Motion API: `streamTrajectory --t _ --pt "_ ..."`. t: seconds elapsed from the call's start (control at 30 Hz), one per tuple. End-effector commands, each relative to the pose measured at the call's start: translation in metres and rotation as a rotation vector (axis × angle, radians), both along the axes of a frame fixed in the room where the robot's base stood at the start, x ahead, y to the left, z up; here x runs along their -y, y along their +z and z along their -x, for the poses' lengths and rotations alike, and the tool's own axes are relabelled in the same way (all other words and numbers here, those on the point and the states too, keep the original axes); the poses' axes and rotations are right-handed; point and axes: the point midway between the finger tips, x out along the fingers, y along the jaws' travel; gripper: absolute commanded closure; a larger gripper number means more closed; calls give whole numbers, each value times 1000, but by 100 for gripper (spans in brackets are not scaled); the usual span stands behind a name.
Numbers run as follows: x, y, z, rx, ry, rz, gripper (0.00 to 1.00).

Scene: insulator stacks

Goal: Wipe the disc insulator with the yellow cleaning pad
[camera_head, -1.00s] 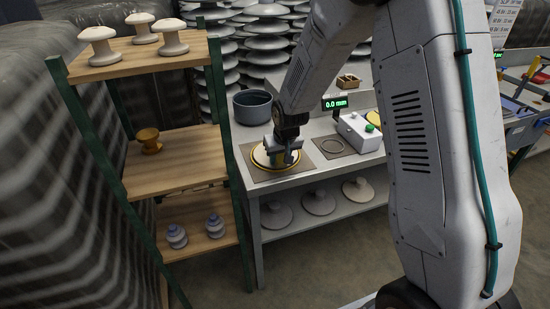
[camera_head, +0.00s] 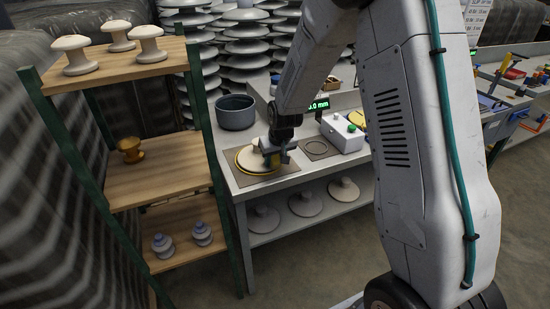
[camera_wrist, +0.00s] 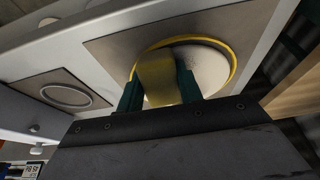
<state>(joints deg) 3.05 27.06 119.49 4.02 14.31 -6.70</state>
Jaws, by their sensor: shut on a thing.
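The disc insulator (camera_head: 254,156) is pale and round and sits inside a yellow ring on a brown mat on the workbench. It also shows in the wrist view (camera_wrist: 211,68). My gripper (camera_head: 277,156) is over the right side of the disc. In the wrist view it is shut on the yellow cleaning pad (camera_wrist: 159,78), held between two dark green fingers. The pad overlaps the disc's near edge in the wrist view. I cannot tell whether it touches the disc.
A dark pot (camera_head: 235,112) stands behind the disc. A wooden shelf (camera_head: 158,180) with several insulators stands at the left. Three discs lie on the bench's lower shelf (camera_head: 272,229).

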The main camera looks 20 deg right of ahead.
Motion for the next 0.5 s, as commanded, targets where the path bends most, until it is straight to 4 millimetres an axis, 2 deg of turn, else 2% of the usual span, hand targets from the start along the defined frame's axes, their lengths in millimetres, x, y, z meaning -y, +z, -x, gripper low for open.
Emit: streamTrajectory --t 0.2,0.5 --pt "-20 1 0 1 4 0 82" --pt "-32 1 0 1 3 0 82"
